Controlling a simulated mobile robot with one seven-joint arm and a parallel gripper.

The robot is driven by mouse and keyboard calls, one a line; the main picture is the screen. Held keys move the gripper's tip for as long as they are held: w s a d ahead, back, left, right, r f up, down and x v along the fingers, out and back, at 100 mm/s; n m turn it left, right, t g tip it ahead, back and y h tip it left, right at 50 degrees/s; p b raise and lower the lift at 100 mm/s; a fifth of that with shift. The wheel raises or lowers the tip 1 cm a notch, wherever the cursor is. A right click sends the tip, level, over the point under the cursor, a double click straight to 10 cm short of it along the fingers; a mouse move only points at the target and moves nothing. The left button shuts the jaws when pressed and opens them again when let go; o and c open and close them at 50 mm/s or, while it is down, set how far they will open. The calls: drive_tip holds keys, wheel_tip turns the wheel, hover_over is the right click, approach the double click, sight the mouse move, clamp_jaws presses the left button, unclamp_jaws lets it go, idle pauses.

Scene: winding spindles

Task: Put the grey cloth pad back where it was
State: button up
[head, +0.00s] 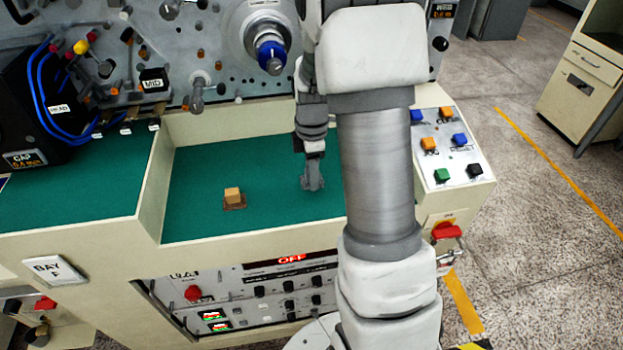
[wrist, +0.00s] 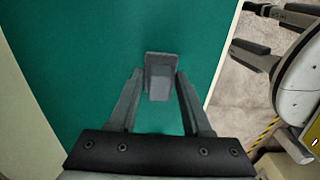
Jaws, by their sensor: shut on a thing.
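The grey cloth pad (wrist: 158,72) shows in the wrist view between the fingertips of my gripper (wrist: 159,84). It looks like a small grey block with a flat, wider far end. My gripper is shut on it. In the head view my gripper (head: 313,172) points down over the right part of the green work surface (head: 275,165), with the grey pad (head: 313,184) at its tips. I cannot tell whether the pad touches the surface or hangs just above it.
A tan block on a brown base (head: 234,198) sits on the green surface, left of my gripper. A cream wall bounds the recess at left and back. A button panel (head: 450,145) stands at right, and a blue-capped spindle (head: 271,55) juts out behind. The green between is clear.

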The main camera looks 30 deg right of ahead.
drive_tip(key=shift+f, duration=1.2)
drive_tip(key=shift+f, duration=0.15)
drive_tip(key=o, duration=1.2)
